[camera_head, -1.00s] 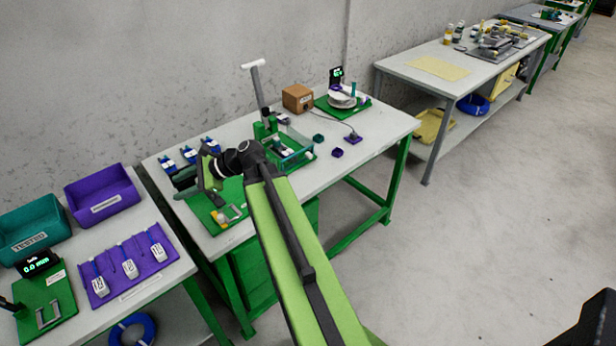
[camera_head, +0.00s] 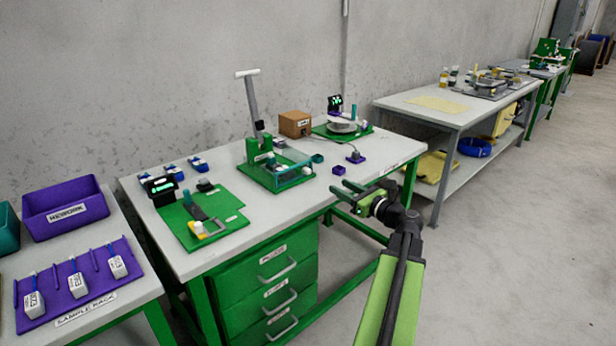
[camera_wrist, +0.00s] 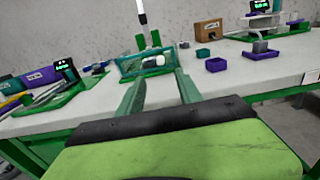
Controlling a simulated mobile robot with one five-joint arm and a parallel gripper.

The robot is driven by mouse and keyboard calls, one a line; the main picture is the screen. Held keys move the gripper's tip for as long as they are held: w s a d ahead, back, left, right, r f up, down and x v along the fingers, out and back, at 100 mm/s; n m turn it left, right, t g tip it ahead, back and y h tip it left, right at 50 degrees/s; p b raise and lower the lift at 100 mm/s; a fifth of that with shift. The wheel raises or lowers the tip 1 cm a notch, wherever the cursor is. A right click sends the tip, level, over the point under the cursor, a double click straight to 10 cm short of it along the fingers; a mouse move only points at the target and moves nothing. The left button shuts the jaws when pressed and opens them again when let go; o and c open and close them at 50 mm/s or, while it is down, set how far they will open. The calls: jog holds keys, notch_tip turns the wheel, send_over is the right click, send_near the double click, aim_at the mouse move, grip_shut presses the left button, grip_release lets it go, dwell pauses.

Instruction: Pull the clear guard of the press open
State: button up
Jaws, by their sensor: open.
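The press (camera_head: 262,152) stands on a green base on the middle table, with a grey lever (camera_head: 251,103) raised to a white cross handle. Its clear guard (camera_head: 294,174), with a teal-edged frame, stands upright across the front of the press. A white part shows behind the guard in the wrist view. My gripper (camera_head: 342,188) is open and empty, to the right of the guard and near the table's front edge, apart from it. In the wrist view my two green fingers (camera_wrist: 160,84) point toward the guard (camera_wrist: 146,64), which lies straight ahead beyond the tips.
A small purple bin (camera_head: 338,169) and a teal bin (camera_head: 318,158) sit right of the press. A brown box (camera_head: 294,124) stands behind. A green gauge fixture (camera_head: 235,222) lies to the left. Green drawers (camera_head: 270,280) are below the table; open floor lies to the right.

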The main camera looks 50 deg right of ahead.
aim_at(310, 171)
jog(key=w, duration=1)
jog(key=w+d, duration=0.1)
jog(key=w, duration=0.4)
grip_shut()
dwell(0.7)
